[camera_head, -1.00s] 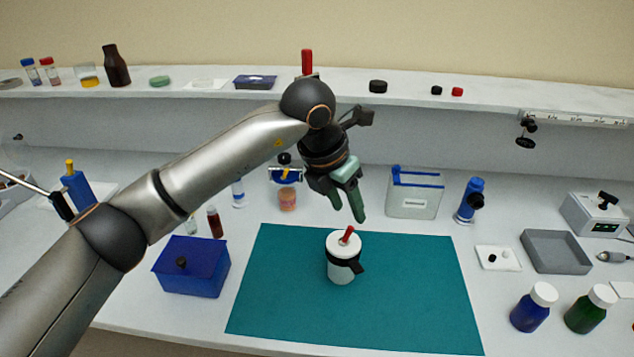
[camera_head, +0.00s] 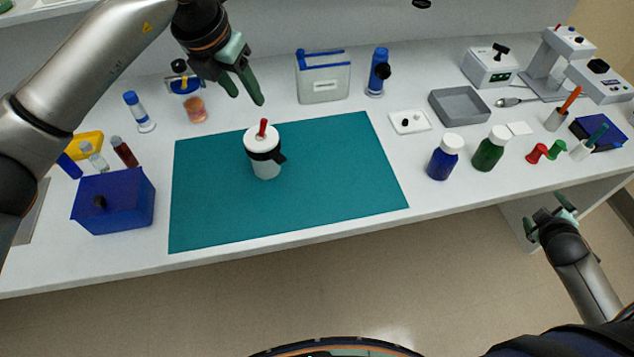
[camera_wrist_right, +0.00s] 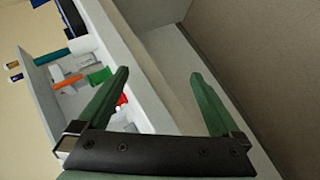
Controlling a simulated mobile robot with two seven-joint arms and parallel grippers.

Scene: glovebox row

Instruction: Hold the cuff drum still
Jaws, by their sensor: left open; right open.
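The cuff drum (camera_head: 266,168) looks like a white upright cylinder with a black band, a dark side tab and a red peg on its white lid. It stands on the teal mat (camera_head: 330,180). My left gripper (camera_head: 246,100) is open and empty, fingers pointing down, above and behind the drum in the head view, apart from it. My right gripper (camera_head: 548,212) is open and empty at the right, beyond the bench's front edge. In the right wrist view its two green fingers (camera_wrist_right: 158,76) are spread with nothing between them; the drum does not show there.
A blue box (camera_head: 125,205) stands left of the mat. Blue (camera_head: 443,160) and green (camera_head: 489,152) bottles stand to its right. A pale bin (camera_head: 323,82) and a grey tray (camera_head: 459,106) are behind. The mat around the drum is clear.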

